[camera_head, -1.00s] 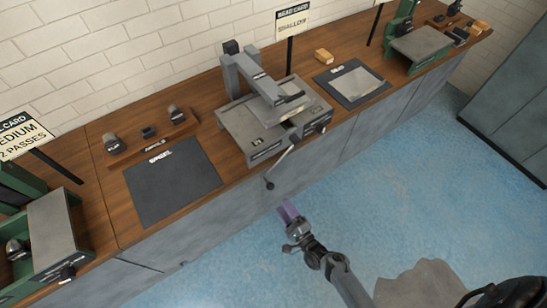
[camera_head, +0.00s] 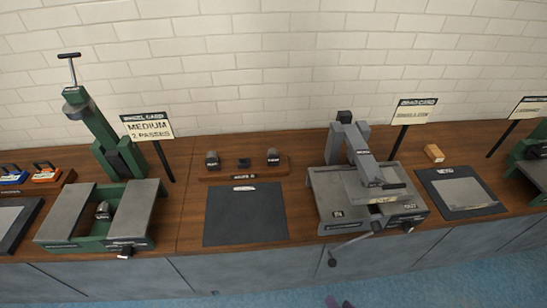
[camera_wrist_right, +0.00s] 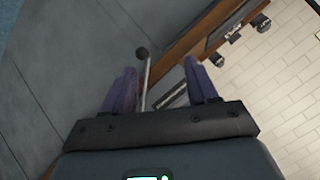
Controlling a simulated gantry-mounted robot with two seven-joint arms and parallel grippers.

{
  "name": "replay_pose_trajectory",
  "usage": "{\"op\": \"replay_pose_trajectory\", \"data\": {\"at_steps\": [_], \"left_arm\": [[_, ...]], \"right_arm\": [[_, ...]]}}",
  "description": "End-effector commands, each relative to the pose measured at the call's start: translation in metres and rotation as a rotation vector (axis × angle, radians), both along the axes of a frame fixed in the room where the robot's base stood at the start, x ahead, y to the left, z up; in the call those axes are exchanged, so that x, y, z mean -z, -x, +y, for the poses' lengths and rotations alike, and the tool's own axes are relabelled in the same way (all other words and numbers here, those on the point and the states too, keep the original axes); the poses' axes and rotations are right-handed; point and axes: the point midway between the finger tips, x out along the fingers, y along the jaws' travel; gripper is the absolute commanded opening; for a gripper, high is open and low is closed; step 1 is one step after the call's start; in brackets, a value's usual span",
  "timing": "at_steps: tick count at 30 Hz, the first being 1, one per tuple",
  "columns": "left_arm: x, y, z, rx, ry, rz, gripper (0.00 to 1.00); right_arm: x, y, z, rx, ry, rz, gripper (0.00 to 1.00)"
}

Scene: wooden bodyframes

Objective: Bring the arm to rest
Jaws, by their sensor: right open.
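The rest of my right arm is out of the head view. My left gripper is in neither view.
A wooden bench (camera_head: 190,215) runs along the white brick wall. It carries a grey press (camera_head: 335,190) with a front lever (camera_head: 350,242), a green machine (camera_head: 75,210), a dark mat (camera_head: 245,215) and sign cards (camera_head: 148,126). The blue floor (camera_head: 440,283) in front is clear where visible.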

Motion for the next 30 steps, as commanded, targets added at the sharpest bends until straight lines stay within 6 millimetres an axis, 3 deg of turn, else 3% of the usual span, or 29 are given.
{"op": "replay_pose_trajectory", "data": {"at_steps": [3, 9, 12, 16, 18, 26, 30], "left_arm": [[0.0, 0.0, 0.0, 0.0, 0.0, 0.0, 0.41], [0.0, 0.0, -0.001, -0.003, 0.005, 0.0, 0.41], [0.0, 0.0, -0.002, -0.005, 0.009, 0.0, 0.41], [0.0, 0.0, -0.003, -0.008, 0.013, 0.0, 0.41], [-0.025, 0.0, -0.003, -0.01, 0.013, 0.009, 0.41], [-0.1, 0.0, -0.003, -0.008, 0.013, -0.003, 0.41], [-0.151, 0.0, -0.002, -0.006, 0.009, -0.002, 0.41]], "right_arm": [[-0.033, 0.019, -0.001, -0.071, 0.188, 0.1, 0.58], [-0.066, 0.057, -0.01, -0.201, 0.399, 0.288, 0.58], [-0.07, 0.078, -0.018, -0.273, 0.471, 0.394, 0.58], [-0.057, 0.111, -0.027, -0.438, 0.571, 0.554, 0.58], [-0.086, 0.108, -0.026, -0.448, 0.582, 0.537, 0.58], [-0.156, 0.108, -0.026, -0.446, 0.58, 0.537, 0.58], [-0.207, 0.108, -0.026, -0.444, 0.579, 0.537, 0.58]]}}
